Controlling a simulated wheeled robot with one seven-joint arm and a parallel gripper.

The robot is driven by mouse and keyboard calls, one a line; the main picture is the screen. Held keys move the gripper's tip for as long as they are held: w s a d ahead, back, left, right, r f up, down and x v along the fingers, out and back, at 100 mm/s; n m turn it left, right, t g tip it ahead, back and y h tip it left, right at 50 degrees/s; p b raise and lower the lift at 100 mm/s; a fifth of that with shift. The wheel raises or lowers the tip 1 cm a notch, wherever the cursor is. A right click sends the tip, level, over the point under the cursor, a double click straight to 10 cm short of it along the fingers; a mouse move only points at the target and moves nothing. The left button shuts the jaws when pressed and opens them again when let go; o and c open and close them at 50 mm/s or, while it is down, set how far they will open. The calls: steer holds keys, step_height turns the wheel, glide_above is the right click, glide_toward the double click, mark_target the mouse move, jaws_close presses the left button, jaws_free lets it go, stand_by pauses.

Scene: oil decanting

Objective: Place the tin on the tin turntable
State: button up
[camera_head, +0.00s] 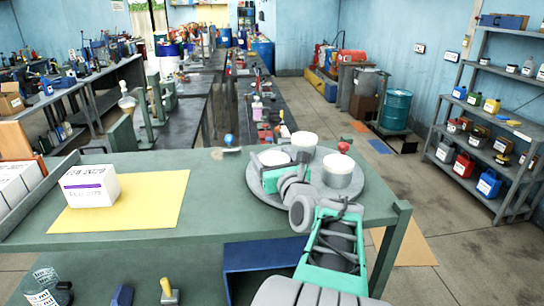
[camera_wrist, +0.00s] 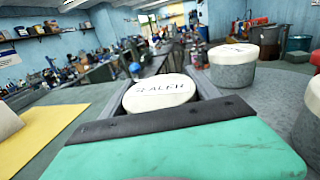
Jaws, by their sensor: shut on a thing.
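The tin turntable (camera_head: 352,193) is a round grey disc on the green bench's right part. A grey tin with a white lid (camera_head: 272,157) is between the jaws of my gripper (camera_head: 280,178), over the turntable's left part. In the wrist view the held tin's lettered lid (camera_wrist: 158,93) stands level between the jaws. Its base is hidden, so I cannot tell whether it touches the disc. Two other white-lidded grey tins stand on the turntable, one at the back (camera_head: 305,143) and one at the right (camera_head: 338,174).
A white box (camera_head: 90,187) sits on a yellow sheet (camera_head: 155,205) at the bench's left. A blue-knobbed piece (camera_head: 229,141) stands at the back edge. A red knob (camera_head: 343,147) shows by the right tin. Bench between sheet and turntable is clear.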

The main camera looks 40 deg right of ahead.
steer(key=shift+f, duration=0.1)
steer(key=o, duration=2)
steer(key=shift+f, duration=0.1)
